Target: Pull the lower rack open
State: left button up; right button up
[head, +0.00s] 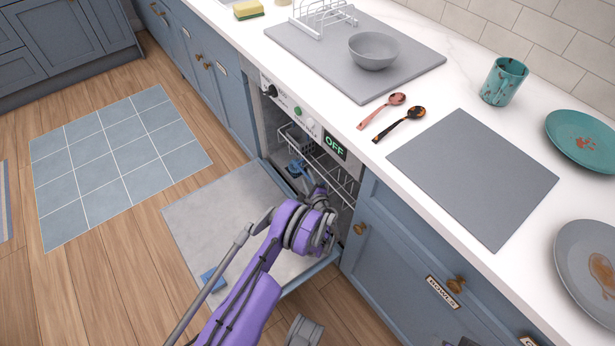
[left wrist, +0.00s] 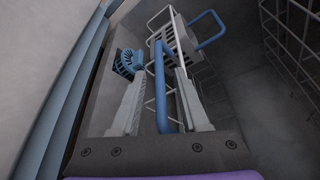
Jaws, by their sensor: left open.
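The dishwasher's door (head: 215,215) is folded down flat, and wire racks show inside its dark opening. A wire rack (head: 335,168) shows in the opening, partly hidden by my arm. My left gripper (head: 304,178) is at the opening. In the left wrist view my left gripper (left wrist: 160,100) has its fingers apart, with a blue handle bar (left wrist: 160,85) running between them. I cannot tell whether either finger touches the bar. The wire rack with its blue loop (left wrist: 208,40) lies beyond. My right gripper is not clearly in view.
The counter above holds a grey bowl (head: 373,51), two spoons (head: 399,123), a teal cup (head: 503,82) and plates. A small blue item (head: 212,281) lies on the open door beside my arm. Wooden floor and a tiled mat (head: 115,155) are clear to the left.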

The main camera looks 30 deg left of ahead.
pick_arm(q)
jog(key=shift+x, duration=0.85)
grip_shut()
dwell(0.8)
